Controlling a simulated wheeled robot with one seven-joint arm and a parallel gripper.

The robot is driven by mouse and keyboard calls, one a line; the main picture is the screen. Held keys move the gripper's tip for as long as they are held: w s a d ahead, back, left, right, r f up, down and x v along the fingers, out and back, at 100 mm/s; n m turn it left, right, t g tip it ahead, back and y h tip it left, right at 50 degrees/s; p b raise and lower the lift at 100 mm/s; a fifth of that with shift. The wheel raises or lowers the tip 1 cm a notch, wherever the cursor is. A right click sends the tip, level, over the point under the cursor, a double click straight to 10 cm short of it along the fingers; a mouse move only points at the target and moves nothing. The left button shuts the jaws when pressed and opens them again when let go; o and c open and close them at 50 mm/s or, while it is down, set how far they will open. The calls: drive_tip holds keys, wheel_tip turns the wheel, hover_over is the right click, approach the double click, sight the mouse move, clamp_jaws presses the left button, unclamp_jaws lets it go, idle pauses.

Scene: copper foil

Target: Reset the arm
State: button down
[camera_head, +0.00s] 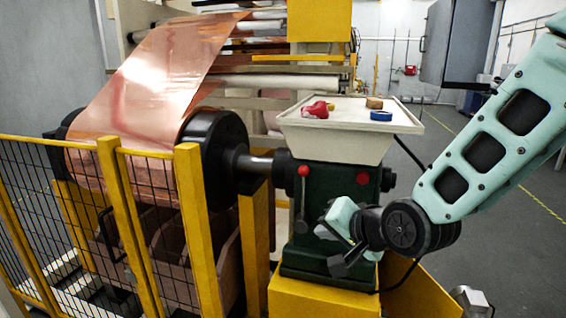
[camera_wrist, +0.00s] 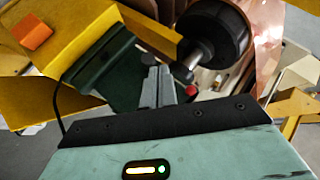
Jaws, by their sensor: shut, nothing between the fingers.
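My arm (camera_head: 495,145) reaches in from the right edge in the head view and bends at a dark round wrist joint. Its hand hangs low in front of the dark green machine stand (camera_head: 345,190), below the white tray's level. In the wrist view my gripper (camera_wrist: 157,80) is shut, its two grey fingers side by side with nothing between them. The green stand (camera_wrist: 105,68) and yellow base parts lie beyond the fingers. The exact gap between the hand and the stand cannot be told.
The white tray (camera_head: 308,133) on the stand holds a red item (camera_head: 316,109), a blue ring (camera_head: 381,115) and a tan piece (camera_head: 374,103). A copper foil roll (camera_head: 165,70) and yellow fence (camera_head: 195,215) stand left. Open floor (camera_head: 490,225) lies right.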

drive_tip(key=s+d+f+n+g+h, duration=0.1)
drive_tip(key=s+n+g, duration=0.3)
drive_tip(key=s, duration=0.8)
drive_tip(key=s+d+f+n+g+h, duration=0.1)
drive_tip(key=s+d+n+g+h, duration=0.2)
drive_tip(key=s+n, duration=0.6)
drive_tip(key=s+g+h, duration=0.1)
drive_tip(key=s+g, duration=0.1)
drive_tip(key=s, duration=0.2)
drive_tip(key=shift+s+d+g, duration=0.25)
drive_tip(key=shift+d+g, duration=0.05)
